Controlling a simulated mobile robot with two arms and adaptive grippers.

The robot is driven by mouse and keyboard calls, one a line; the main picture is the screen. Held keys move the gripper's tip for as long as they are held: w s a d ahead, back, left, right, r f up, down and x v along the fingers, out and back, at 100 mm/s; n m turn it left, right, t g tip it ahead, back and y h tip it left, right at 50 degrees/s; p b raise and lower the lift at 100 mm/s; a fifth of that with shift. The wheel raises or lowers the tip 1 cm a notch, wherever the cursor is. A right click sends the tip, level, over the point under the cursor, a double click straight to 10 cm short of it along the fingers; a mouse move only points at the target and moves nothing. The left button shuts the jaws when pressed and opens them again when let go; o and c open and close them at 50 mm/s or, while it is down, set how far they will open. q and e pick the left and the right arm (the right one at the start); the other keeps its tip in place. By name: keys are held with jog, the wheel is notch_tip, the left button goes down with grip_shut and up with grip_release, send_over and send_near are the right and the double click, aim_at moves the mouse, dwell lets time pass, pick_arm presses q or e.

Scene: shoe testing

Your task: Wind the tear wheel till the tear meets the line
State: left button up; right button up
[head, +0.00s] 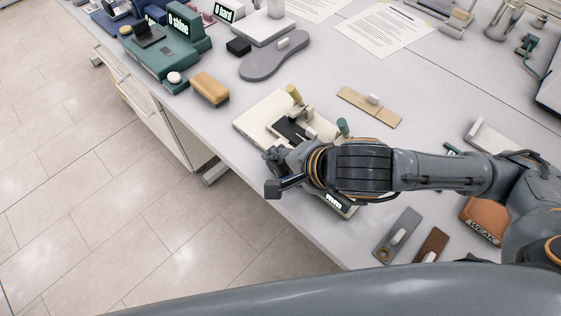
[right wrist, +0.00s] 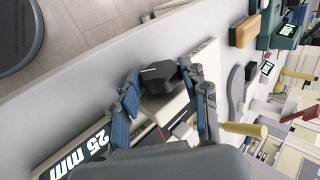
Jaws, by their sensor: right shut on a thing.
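The tear tester (head: 250,118) has a cream base and stands near the table's front edge, with a yellow-tipped lever (head: 294,93) and a black piece (head: 290,131) on top. My right gripper (head: 277,172) reaches over its near side and hides much of it. In the right wrist view, my right gripper (right wrist: 157,78) is shut on a dark faceted wheel (right wrist: 158,72) at the base's edge, one finger on each side. A thin red mark shows between the fingers, but I cannot tell the tear from the line. My left gripper is out of view.
A brown block (head: 209,89), a grey sole (head: 274,61) and a tan strip (head: 369,107) lie behind the tester. A grey strip (head: 397,235) and an orange-brown box (head: 482,220) marked WEAK lie to the right. The table edge is close by.

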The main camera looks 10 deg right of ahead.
jog(key=o, duration=1.1)
jog(key=shift+o, duration=0.2)
